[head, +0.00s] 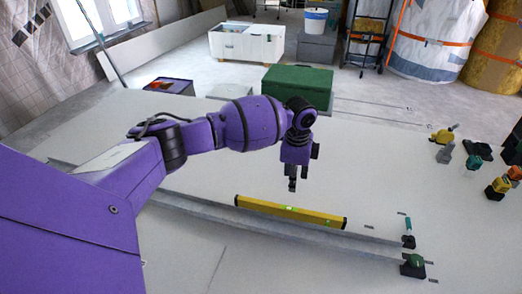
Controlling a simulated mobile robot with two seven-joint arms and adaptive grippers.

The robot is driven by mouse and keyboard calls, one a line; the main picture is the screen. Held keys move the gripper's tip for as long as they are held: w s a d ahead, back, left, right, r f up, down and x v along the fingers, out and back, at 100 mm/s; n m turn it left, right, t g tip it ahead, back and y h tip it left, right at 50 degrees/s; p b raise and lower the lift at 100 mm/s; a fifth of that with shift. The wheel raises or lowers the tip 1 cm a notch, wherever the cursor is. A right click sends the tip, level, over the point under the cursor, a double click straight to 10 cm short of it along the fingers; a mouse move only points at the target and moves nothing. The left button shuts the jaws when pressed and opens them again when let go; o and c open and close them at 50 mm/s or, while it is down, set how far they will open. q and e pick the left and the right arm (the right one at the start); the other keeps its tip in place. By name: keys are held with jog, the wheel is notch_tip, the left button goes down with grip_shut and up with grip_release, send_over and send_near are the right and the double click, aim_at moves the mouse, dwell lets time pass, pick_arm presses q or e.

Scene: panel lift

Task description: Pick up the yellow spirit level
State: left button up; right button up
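The yellow spirit level (315,217) lies lengthwise near the middle of the head view, beside the long edge of a pale panel (230,185). It has dark ends and a small green patch near its middle. My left gripper (293,187) hangs fingers-down just above the level in the picture and appears apart from it. Its fingers overlap from this side, so I cannot tell how far they are open. Nothing shows in them. My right gripper is not in view.
Green-and-black tools (413,265) stand at the panel's right end, with a teal-handled one (408,232) nearby. Several yellow, orange and dark items (497,188) stand at the right. A green box (297,84) and a white crate (246,43) stand behind.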

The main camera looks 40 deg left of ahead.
aim_at(289, 208)
pick_arm(q)
jog(key=shift+g, duration=0.3)
jog(key=f+b, duration=0.1)
jog(key=f, duration=0.2)
jog(key=f+b, duration=0.2)
jog(key=f, duration=0.2)
jog(key=f+b, duration=0.1)
jog(key=f, duration=0.2)
jog(key=shift+s+d+f+b, duration=0.15)
jog(key=shift+s+f+b, duration=0.05)
jog(key=shift+s+b, duration=0.2)
jog(key=shift+f+b, duration=0.35)
jog(key=shift+f, duration=0.3)
notch_tip(289, 208, down, 4)
jog(key=shift+r+b, duration=0.1)
jog(key=shift+b, duration=1.05)
jog(key=shift+f, duration=0.3)
jog(key=shift+r, duration=0.1)
jog(key=c, duration=1)
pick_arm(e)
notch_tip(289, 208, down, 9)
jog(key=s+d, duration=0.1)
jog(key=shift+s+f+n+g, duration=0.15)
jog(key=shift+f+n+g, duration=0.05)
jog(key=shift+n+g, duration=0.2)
